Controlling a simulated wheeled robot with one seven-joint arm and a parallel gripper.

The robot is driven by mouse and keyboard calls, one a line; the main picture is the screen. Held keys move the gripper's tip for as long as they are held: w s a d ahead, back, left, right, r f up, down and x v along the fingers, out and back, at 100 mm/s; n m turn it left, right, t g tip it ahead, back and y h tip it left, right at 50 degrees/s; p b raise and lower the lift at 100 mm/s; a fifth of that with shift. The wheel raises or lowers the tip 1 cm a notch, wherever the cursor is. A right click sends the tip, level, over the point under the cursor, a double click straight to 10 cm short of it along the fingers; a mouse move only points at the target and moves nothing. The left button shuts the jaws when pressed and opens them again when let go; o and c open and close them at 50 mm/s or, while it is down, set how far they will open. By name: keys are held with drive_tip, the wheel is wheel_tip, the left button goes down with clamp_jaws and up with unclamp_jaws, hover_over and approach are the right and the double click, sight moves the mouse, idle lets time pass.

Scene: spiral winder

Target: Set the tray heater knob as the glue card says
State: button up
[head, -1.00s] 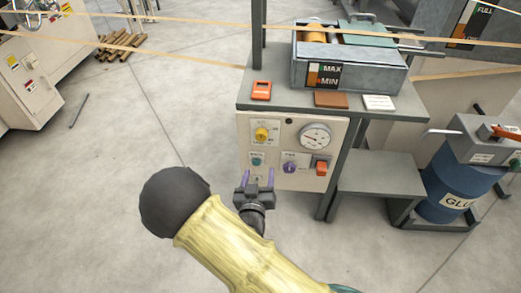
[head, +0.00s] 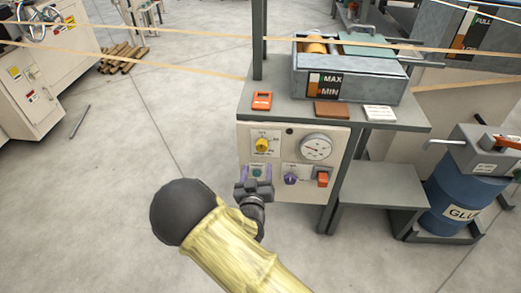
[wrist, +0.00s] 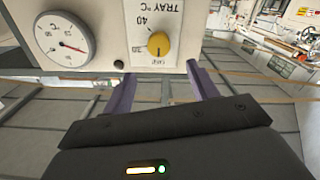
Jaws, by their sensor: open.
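The yellow tray heater knob (head: 261,145) sits on the cream panel at its upper left. In the wrist view the knob (wrist: 158,44) appears upside down under the "TRAY °C" label, with 40 and a second number, seemingly 30, beside it. Its exact setting is too small to tell. My gripper (head: 255,172) is open and empty, just below the knob in the head view. In the wrist view the purple fingers (wrist: 163,64) are spread apart, short of the knob and not touching it. A white card (head: 380,113) lies on the bench; its text is unreadable.
A round dial gauge (head: 316,148), a purple knob (head: 290,179), an orange switch (head: 322,179) and a teal button (head: 257,171) share the panel. An orange device (head: 262,100) and a brown block (head: 332,109) lie on the bench above. A blue glue drum (head: 457,195) stands right.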

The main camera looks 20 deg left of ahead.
sight(261, 148)
drive_tip(key=b+x, duration=0.1)
drive_tip(key=x, duration=0.9)
drive_tip(key=shift+w+d, duration=0.1)
drive_tip(key=shift+w, duration=0.2)
drive_tip(key=c, duration=1)
